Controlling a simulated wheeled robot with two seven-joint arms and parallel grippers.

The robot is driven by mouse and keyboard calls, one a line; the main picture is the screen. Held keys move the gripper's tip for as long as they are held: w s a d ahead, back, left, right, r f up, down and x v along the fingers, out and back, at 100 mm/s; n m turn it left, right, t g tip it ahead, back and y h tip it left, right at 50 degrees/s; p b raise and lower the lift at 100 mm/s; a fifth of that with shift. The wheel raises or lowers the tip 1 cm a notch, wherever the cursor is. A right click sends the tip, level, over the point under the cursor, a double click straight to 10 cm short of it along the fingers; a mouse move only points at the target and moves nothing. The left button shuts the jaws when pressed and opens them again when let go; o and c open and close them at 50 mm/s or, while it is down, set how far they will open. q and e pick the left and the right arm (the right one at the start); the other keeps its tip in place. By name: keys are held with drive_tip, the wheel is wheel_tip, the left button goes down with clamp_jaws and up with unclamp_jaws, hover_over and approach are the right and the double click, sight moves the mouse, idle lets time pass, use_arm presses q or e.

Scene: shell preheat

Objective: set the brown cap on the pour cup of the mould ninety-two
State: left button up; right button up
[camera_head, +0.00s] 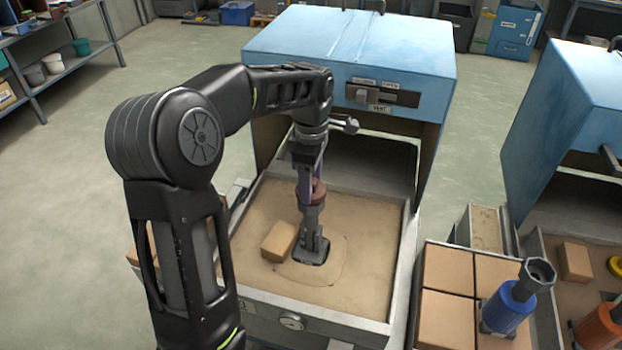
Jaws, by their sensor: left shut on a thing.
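My left gripper (311,186) reaches down over the sand bed of the middle box and is shut on a reddish-brown piece, which looks like the brown cap (318,191). A grey upright part (311,222) with a dark foot stands in the sand directly below it. The cap and the top of this part overlap in the view, so I cannot tell whether they touch. No number ninety-two is readable on any mould. My right gripper is out of view.
A tan brick (279,241) lies on the sand left of the grey part. A blue hood (350,45) stands over the box's back. At right are several tan blocks (447,270), a blue-collared part with a dark hexagonal cup (538,272), and a second blue hood (585,90).

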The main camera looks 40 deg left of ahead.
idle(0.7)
use_arm(q)
drive_tip(key=o, duration=1.4)
drive_tip(key=shift+o, duration=0.2)
wheel_tip(320, 180, up, 8)
drive_tip(key=shift+f+b, duration=0.15)
drive_tip(key=shift+b, duration=0.2)
